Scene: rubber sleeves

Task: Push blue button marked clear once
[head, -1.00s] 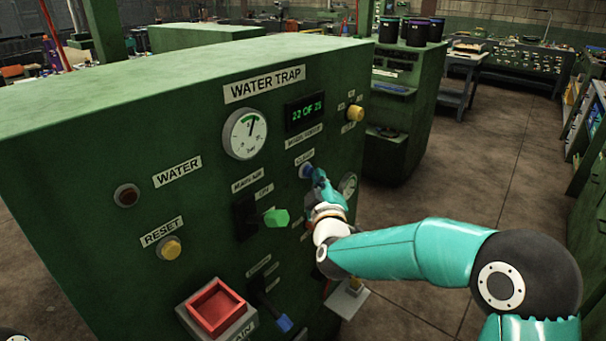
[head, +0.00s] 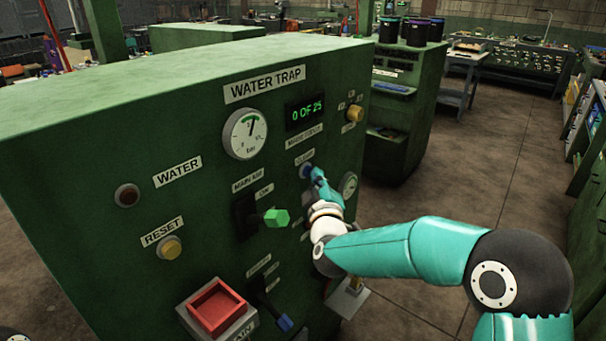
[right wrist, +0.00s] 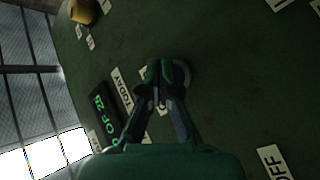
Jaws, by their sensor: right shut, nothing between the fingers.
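The blue button (head: 306,171) sits on the green panel under the CLEAR label (head: 304,158), mostly covered by my right gripper. My right gripper (head: 315,175) is shut and empty, with its tips at the button. In the right wrist view the shut fingers (right wrist: 160,75) hide the button, and only part of a round rim (right wrist: 184,72) shows beside them. I cannot tell whether the tips are pressing it. The counter display (head: 306,112) above reads 0 OF 25 in green. My left gripper is not in view.
The WATER TRAP cabinet (head: 120,120) also carries a yellow knob (head: 355,112), a gauge (head: 245,134), a green-tipped lever (head: 276,217), a blue-tipped lever (head: 285,322), a yellow reset button (head: 170,247) and a red square frame (head: 216,307). Open floor lies to the right.

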